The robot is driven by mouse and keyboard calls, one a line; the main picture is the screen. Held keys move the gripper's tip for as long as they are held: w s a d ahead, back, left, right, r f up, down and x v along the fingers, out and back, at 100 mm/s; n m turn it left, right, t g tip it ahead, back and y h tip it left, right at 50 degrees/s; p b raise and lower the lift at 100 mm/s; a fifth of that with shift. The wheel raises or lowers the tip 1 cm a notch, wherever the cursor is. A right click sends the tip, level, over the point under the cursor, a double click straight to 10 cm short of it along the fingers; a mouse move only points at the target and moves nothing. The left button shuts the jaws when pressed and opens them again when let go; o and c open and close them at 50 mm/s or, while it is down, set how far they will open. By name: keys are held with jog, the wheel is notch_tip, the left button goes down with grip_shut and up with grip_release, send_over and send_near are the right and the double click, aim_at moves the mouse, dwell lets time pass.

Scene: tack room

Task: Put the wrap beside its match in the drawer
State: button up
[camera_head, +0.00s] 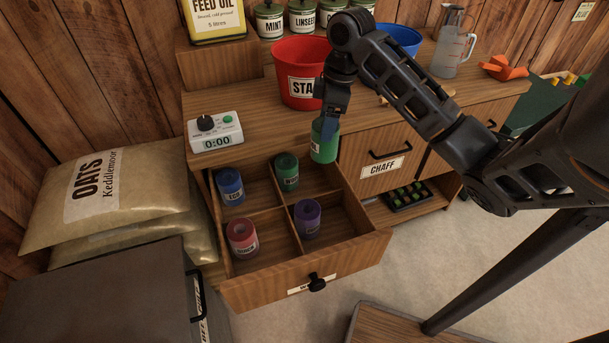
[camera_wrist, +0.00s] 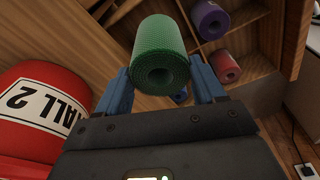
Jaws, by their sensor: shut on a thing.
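My gripper (camera_head: 330,114) is shut on a green rolled wrap (camera_head: 323,142) and holds it above the back right part of the open drawer (camera_head: 340,258). The held wrap also shows between the blue fingers in the wrist view (camera_wrist: 160,50). The drawer is split into four compartments. A matching green wrap (camera_head: 287,170) stands in the back right one, toward its left side. A blue wrap (camera_head: 230,186) stands back left, a red wrap (camera_head: 242,238) front left and a purple wrap (camera_head: 307,217) front right.
A red bucket (camera_head: 298,72) stands on the counter just behind my gripper. A white timer (camera_head: 215,132) reading 0:00 sits at the counter's left. Oats sacks (camera_head: 130,195) lie left of the drawer. Each compartment has bare floor beside its wrap.

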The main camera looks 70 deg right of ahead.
aim_at(334, 137)
notch_tip(334, 137, down, 17)
jog(key=p, duration=0.1)
dwell(0.4)
jog(key=shift+f, duration=0.15)
jog(key=o, duration=1.6)
jog(key=shift+c, duration=0.2)
jog(key=r, duration=0.4)
jog(key=s+r, duration=0.1)
jog(key=r, duration=0.3)
jog(key=r+b, duration=0.1)
jog(key=r, duration=0.3)
jog(key=shift+s+d+r, duration=0.1)
jog(key=shift+s+d, duration=0.15)
jog(key=shift+s, duration=0.15)
